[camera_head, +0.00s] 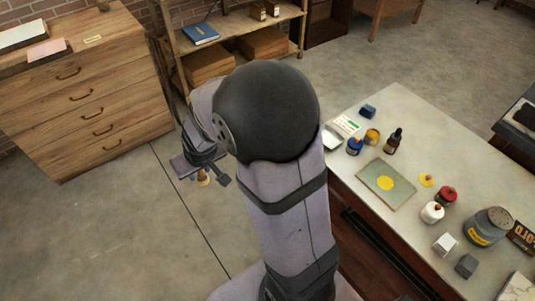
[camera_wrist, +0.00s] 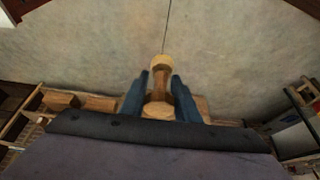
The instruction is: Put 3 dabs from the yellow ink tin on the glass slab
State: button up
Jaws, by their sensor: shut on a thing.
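My gripper (camera_head: 203,180) is out over the floor, left of the table and well away from it. In the wrist view my gripper (camera_wrist: 159,78) is shut on a wooden tool (camera_wrist: 160,64) with a round, pale end; which tool it is I cannot tell for sure. The glass slab (camera_head: 402,199) lies flat on the table, greenish, with one round yellow patch of ink (camera_head: 386,183) near its middle. The yellow ink tin (camera_head: 372,136) stands open just behind the slab. A yellow lid with a knob (camera_head: 426,180) lies right of the slab.
A blue tin (camera_head: 355,147), a scale (camera_head: 342,128) and a dark dropper bottle (camera_head: 393,142) stand near the yellow tin. A red jar (camera_head: 446,194), a white jar (camera_head: 432,212) and a large grey can (camera_head: 489,225) stand to the right. Wooden drawers (camera_head: 95,110) stand far left.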

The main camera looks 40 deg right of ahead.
dwell(0.6)
jog(key=w+d+f+m+h+b, duration=0.1)
jog(key=w+d+m, duration=0.25)
jog(key=d, duration=1.25)
jog(key=w+d+m+h+b, duration=0.2)
jog(key=w+d, duration=0.2)
jog(key=d, duration=1.3)
jog(key=s+d+f+m+h, duration=0.1)
jog(key=s+d, duration=0.5)
jog(key=d, duration=0.4)
jog(key=s+d+f+m+h+b, duration=0.1)
jog(key=s+d, duration=0.6)
jog(key=d, duration=0.4)
jog(key=s+d+m+h+b, duration=0.1)
jog(key=s+d, duration=0.6)
jog(key=d, duration=0.3)
jog(key=shift+d+f, duration=0.2)
jog(key=shift+f, duration=0.2)
jog(key=shift+f, duration=0.1)
jog(key=shift+f+b, duration=1.45)
jog(key=shift+f, duration=1.4)
jog(key=shift+f+b, duration=0.65)
jog(key=shift+b, duration=0.05)
